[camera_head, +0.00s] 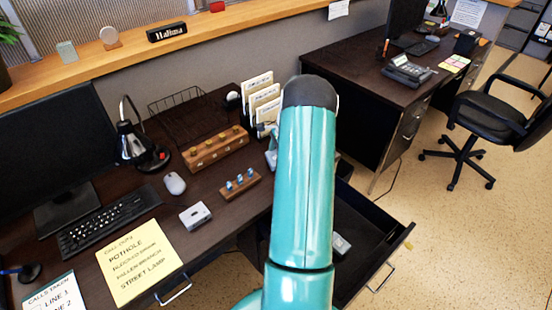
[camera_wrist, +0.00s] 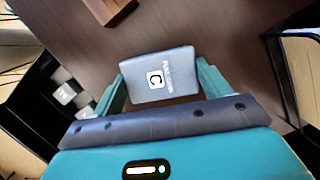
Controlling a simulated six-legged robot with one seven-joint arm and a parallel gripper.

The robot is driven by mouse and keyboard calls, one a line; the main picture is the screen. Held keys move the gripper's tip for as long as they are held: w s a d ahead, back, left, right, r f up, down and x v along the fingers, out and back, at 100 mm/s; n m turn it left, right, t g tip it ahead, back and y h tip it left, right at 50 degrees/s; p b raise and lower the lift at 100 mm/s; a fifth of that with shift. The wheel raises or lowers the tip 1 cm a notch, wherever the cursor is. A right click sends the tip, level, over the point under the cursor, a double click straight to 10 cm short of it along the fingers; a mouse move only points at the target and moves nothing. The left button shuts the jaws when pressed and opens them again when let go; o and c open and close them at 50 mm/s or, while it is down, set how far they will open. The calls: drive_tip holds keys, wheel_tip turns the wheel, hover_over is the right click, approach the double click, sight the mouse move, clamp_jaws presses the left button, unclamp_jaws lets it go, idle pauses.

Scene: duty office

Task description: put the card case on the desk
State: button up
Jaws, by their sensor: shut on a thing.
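A flat grey case (camera_wrist: 176,68) with a white square "C" mark and small lettering sits between the two teal fingers of my gripper (camera_wrist: 160,84) in the wrist view. I take it to be the card case. The gripper is shut on it. The dark brown desk top (camera_wrist: 220,30) shows behind the case; I cannot tell whether they touch. In the head view my arm hides the case and most of the gripper. The desk (camera_head: 225,208) stands at the left.
An open drawer (camera_head: 385,240) with a small grey item (camera_head: 341,244) juts out right of the desk.

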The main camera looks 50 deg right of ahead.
drive_tip(key=shift+f, duration=0.65)
drive_tip(key=shift+f, duration=0.1)
drive_tip(key=o, duration=1)
drive_tip(key=v, duration=1.2)
